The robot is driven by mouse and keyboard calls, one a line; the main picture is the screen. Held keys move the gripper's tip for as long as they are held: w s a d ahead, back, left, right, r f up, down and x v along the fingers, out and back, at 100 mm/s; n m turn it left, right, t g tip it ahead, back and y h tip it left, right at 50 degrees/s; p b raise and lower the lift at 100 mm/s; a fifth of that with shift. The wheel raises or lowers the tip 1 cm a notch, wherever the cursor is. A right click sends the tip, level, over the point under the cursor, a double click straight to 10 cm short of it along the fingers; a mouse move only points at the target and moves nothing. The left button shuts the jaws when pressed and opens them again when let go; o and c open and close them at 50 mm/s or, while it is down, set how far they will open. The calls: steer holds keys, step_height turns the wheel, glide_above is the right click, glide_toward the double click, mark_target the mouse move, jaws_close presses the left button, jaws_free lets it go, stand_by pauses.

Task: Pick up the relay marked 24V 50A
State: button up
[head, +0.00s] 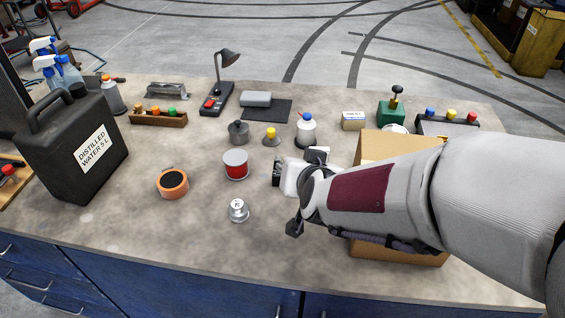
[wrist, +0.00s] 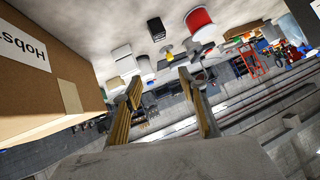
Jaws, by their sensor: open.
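No marking reading 24V 50A can be read in either view. A small black block (head: 277,172) stands on the bench just right of the red tin and left of my gripper (head: 304,191). It could be the relay, but I cannot tell. A dark block also shows in the wrist view (wrist: 156,28), beyond the fingertips. My gripper is open, its two fingers apart in the wrist view (wrist: 160,82), with nothing held between them. My arm hides part of the bench at the right.
A cardboard box (head: 400,258) stands beside and behind my arm; its wall is close at left in the wrist view (wrist: 40,85). The red tin (head: 236,166), an orange roll (head: 172,184) and a metal weight (head: 238,211) stand left. The front left bench is mostly clear.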

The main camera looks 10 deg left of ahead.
steer(key=t+h, duration=0.2)
glide_toward(278, 173)
steer(key=w, duration=0.2)
steer(key=shift+w+a+r, duration=0.1)
steer(key=shift+w+r, duration=0.2)
steer(key=shift+r, duration=0.1)
steer(key=shift+s+a+f+t+h, duration=0.1)
steer(key=shift+a+f+t+h, duration=0.15)
steer(key=shift+f, duration=0.2)
steer(key=shift+a+f+t+h, duration=0.1)
steer(key=shift+f+t+h, duration=0.05)
steer(key=shift+f+t, duration=0.25)
steer(key=shift+x, duration=1.35)
steer(key=shift+f, duration=0.1)
steer(key=shift+w+f, duration=1)
steer(key=shift+w, duration=0.2)
steer(key=shift+x, duration=1.1)
jaws_close()
